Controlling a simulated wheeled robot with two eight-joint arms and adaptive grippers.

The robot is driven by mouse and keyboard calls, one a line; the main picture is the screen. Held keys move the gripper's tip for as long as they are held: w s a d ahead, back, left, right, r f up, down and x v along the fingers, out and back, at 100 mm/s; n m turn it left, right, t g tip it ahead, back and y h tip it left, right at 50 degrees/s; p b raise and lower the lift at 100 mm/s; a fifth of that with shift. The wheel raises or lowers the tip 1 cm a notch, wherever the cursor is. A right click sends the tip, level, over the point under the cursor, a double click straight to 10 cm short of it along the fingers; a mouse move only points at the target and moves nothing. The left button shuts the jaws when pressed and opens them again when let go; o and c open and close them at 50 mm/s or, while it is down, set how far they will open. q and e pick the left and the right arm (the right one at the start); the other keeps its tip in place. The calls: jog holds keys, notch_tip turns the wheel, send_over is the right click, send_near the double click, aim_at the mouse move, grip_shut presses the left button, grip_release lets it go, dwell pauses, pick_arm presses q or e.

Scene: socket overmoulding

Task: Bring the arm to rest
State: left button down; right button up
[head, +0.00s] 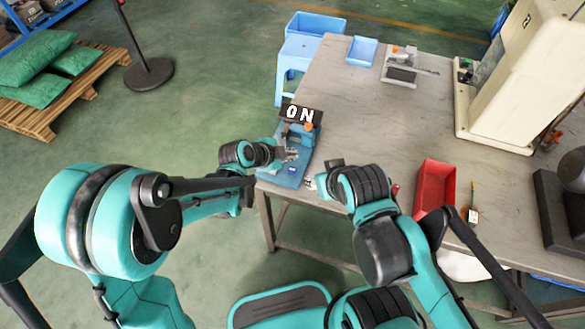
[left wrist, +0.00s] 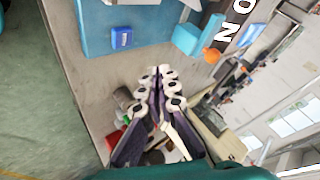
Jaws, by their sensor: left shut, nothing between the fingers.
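My left gripper (head: 287,154) reaches in over the blue machine base at the table's near left corner. Its fingers also show in the left wrist view (left wrist: 160,75), closed together with nothing between them. My right gripper (head: 316,183) is low at the table's near edge, just right of the base. It is small and partly hidden by its own wrist, so its fingers are unclear. The blue base (head: 285,177) carries a small blue block (head: 292,170) and a black "ON" sign (head: 301,113) at its back. The base also shows at the top of the left wrist view (left wrist: 150,40).
A red bin (head: 436,188) stands right of my right arm. A cream machine (head: 520,80) occupies the table's right side. A blue tray (head: 362,51) and a grey device (head: 404,70) sit at the back. The table's middle (head: 370,120) is clear. A blue stool (head: 296,55) stands behind left.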

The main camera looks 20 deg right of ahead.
dwell(0.5)
pick_arm(q)
jog(key=s+a+r+n+y, duration=0.2)
jog(key=s+a+n, duration=0.3)
jog(key=a, duration=0.5)
jog(key=s+a+r+n+t+y, duration=0.1)
jog(key=s+a+r+n+y, duration=0.2)
jog(key=s+a+r+n, duration=0.2)
jog(key=s+a+r+n+t+y, duration=0.1)
jog(key=s+a+n, duration=0.5)
jog(key=a, duration=1.1)
notch_tip(320, 180, up, 3)
jog(key=n+y, duration=0.1)
jog(key=n, duration=0.3)
jog(key=shift+s+f+n+y, duration=0.15)
jog(key=shift+s+n+y, duration=0.15)
jog(key=shift+y, duration=0.1)
